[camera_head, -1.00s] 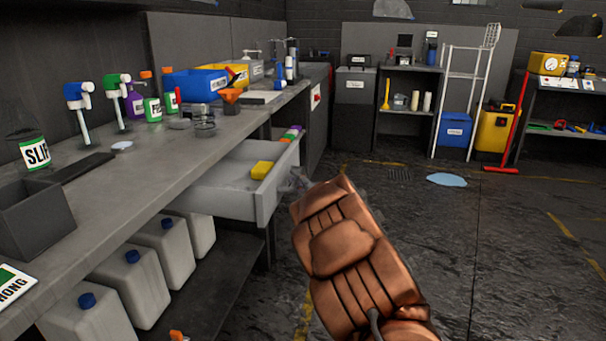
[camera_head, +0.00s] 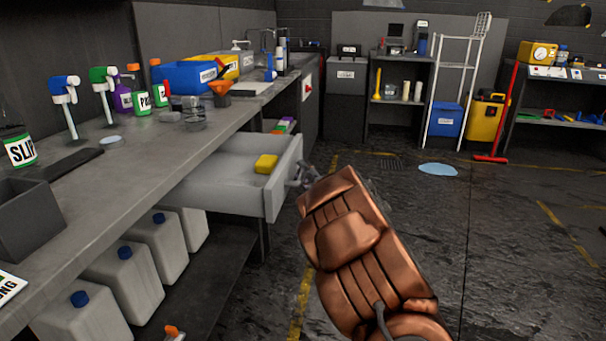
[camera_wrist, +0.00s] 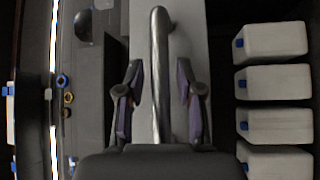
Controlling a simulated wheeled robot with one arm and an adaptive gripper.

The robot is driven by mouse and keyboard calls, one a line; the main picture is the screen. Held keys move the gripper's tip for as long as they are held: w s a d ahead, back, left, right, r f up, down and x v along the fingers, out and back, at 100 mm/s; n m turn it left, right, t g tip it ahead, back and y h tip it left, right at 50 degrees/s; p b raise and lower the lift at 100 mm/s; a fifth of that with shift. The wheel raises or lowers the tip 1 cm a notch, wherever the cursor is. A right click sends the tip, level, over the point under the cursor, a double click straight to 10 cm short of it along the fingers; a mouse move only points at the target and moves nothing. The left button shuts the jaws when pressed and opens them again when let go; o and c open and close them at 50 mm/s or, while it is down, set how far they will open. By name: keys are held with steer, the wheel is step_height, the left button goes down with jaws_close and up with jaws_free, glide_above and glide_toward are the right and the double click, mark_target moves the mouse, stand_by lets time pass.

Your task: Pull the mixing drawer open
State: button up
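The mixing drawer (camera_head: 215,190) is a light grey drawer under the bench, standing well out from it. A yellow sponge (camera_head: 266,163) lies inside. Its metal bar handle (camera_wrist: 160,75) runs upright through the middle of the wrist view. My gripper (camera_wrist: 160,100) has one finger on each side of the bar. A narrow gap shows between each finger pad and the bar, so the fingers look open around it. In the head view my copper-coloured arm hides most of my gripper at the drawer front.
The grey bench (camera_head: 120,170) runs along the left with bottles and bins on top. Several white jugs (camera_head: 160,240) stand on the shelf below. The floor to the right is open, with a light blue puddle (camera_head: 438,169) and a red squeegee (camera_head: 491,158) farther back.

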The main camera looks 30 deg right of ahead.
steer(key=shift+o, duration=0.2)
steer(key=s+f, duration=0.1)
steer(key=s, duration=1)
steer(key=shift+s+d+f, duration=0.3)
steer(key=shift+s+d, duration=0.1)
